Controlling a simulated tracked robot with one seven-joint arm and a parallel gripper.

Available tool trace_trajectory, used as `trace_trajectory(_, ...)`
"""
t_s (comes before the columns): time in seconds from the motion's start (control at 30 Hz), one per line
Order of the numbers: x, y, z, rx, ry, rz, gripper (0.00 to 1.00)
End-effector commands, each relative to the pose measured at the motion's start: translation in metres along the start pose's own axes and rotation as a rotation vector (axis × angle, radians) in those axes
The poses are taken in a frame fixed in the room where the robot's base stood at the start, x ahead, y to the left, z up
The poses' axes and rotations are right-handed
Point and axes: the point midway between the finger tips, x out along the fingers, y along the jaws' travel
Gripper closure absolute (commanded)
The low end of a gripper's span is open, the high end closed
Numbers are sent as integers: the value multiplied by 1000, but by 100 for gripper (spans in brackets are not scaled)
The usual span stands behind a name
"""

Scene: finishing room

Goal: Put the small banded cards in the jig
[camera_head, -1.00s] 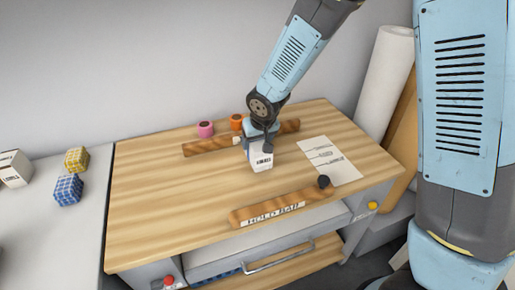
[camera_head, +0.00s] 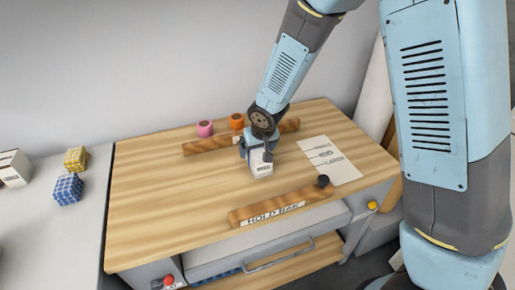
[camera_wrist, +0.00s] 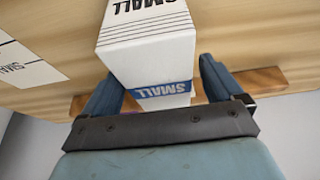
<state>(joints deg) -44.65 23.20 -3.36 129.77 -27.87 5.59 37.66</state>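A white block of cards (camera_head: 260,168) with a blue band is at my gripper, over the middle of the wooden bench. In the wrist view the block (camera_wrist: 147,52) carries "SMALL" on its white face and on its blue band. My gripper (camera_wrist: 158,70) has a finger on each side of the block and looks shut on it. In the head view my gripper (camera_head: 257,150) covers its upper part. Whether its underside touches the bench is not clear. A white sheet (camera_head: 330,160) with printed lines lies to the right; no part is clearly marked as the jig.
A wooden bar (camera_head: 280,207) labelled "HOLD BAR" with a dark knob (camera_head: 323,181) lies in front. Another bar (camera_head: 210,144) lies behind, near pink (camera_head: 205,128) and orange (camera_head: 236,121) rolls. Yellow (camera_head: 76,159) and blue (camera_head: 68,188) patterned blocks sit on the left table.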

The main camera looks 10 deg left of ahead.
Motion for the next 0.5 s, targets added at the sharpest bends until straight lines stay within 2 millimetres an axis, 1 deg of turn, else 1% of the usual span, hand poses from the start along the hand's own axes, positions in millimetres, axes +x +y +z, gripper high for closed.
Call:
trace_trajectory(0.27, -1, 0, -1, 0, 1, 0, 6)
trace_trajectory(0.37, -7, 0, -1, 0, 2, -1, 6)
trace_trajectory(0.5, -22, 0, -2, 1, 3, -1, 6)
